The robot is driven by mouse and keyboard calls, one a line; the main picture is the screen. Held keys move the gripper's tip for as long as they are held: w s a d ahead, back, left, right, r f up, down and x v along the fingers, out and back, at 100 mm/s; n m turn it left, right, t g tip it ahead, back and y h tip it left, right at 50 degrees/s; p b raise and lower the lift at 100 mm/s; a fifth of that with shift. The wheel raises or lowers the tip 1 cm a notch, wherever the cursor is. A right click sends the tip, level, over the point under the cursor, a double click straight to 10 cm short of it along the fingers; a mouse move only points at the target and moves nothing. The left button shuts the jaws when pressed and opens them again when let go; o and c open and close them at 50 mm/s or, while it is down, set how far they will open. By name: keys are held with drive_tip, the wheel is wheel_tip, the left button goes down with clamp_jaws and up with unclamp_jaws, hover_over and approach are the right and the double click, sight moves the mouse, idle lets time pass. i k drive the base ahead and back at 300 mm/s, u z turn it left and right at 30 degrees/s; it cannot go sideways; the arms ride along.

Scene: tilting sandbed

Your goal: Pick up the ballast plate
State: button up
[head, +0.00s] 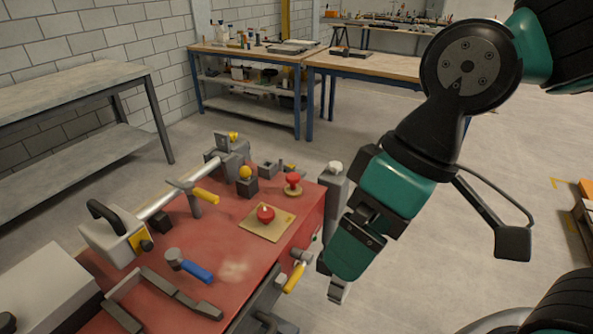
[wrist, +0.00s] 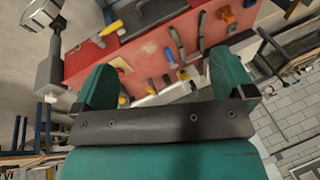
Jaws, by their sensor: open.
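A flat tan square plate (head: 282,222) with a red knob (head: 265,213) on its middle lies on the red bench top (head: 240,248); it looks most like the ballast plate, though I cannot be sure. A small round tan disc with another red knob (head: 293,180) stands behind it. My gripper (head: 338,288) hangs in the air to the right of the bench, apart from the plate. In the wrist view my gripper (wrist: 165,80) has its teal fingers spread wide with nothing held between them.
A blue-handled hammer (head: 187,265), a grey pipe with a yellow-handled clamp (head: 195,193) and a grey box with a black handle (head: 112,232) crowd the left of the bench. A yellow-handled tool (head: 294,277) sits at its right edge. Open floor lies to the right.

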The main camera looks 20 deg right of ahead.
sight(288, 168)
drive_tip(key=u, duration=0.1)
drive_tip(key=k, duration=0.4)
drive_tip(key=z, duration=0.9)
drive_tip(key=i, duration=1.35)
drive_tip(key=u, duration=0.95)
drive_tip(key=i, duration=0.5)
drive_tip(key=u, duration=0.6)
